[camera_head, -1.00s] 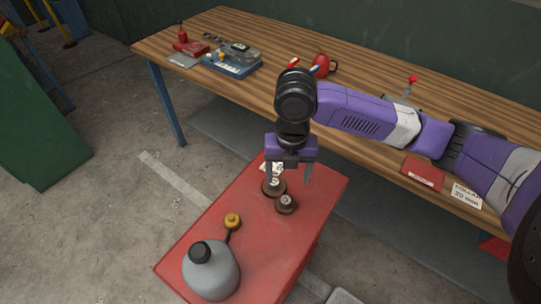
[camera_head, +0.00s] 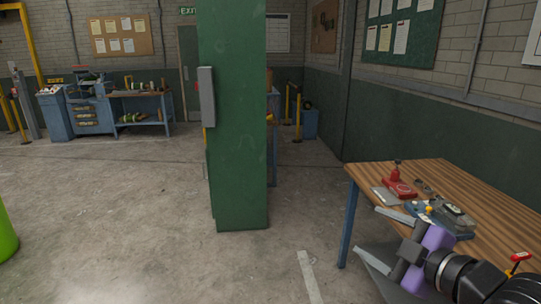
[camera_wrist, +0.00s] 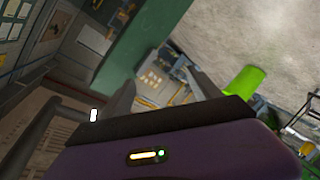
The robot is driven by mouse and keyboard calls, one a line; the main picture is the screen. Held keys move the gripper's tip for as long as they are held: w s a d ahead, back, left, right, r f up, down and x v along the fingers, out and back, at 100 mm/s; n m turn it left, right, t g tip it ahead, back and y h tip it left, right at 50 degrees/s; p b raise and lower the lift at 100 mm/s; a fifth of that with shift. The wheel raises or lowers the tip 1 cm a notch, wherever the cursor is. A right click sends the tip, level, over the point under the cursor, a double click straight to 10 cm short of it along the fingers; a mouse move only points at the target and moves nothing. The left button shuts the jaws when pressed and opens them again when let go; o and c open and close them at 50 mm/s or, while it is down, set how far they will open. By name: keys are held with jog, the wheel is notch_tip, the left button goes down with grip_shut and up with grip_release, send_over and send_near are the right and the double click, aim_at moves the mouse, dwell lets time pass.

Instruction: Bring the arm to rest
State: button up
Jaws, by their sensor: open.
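My gripper (camera_head: 377,240) is at the lower right of the head view, in front of the near edge of the wooden workbench (camera_head: 470,193). Its two grey fingers point left and stand wide apart with nothing between them. The purple wrist and black joints of my arm run off to the lower right. In the wrist view the fingers of my gripper (camera_wrist: 160,90) are spread, with the open room beyond them.
A green pillar-like cabinet (camera_head: 236,120) stands left of the workbench. On the bench are a red tool (camera_head: 398,187) and a blue tray (camera_head: 440,219). A bright green cylinder (camera_head: 5,235) is at the left edge. The concrete floor (camera_head: 130,220) between is clear.

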jog(key=s+r+m+t+h, duration=0.3)
jog(key=r+m+t, duration=0.5)
jog(key=r+m, duration=0.25)
jog(key=s+a+f+m+g, duration=0.1)
jog(key=s+f+g, duration=0.1)
jog(key=s+f, duration=0.7)
jog(key=s+a+f+m+g+h, duration=0.1)
jog(key=s+a+f+g, duration=0.1)
jog(key=s+f, duration=0.7)
jog(key=s+a+f+m+g, duration=0.1)
jog(key=s+f+g, duration=0.2)
jog(key=s+f, duration=0.6)
jog(key=s, duration=1)
jog(key=shift+s+a+f+g+h, duration=0.25)
jog(key=shift+s+a+g+h, duration=0.05)
jog(key=shift+s, duration=0.05)
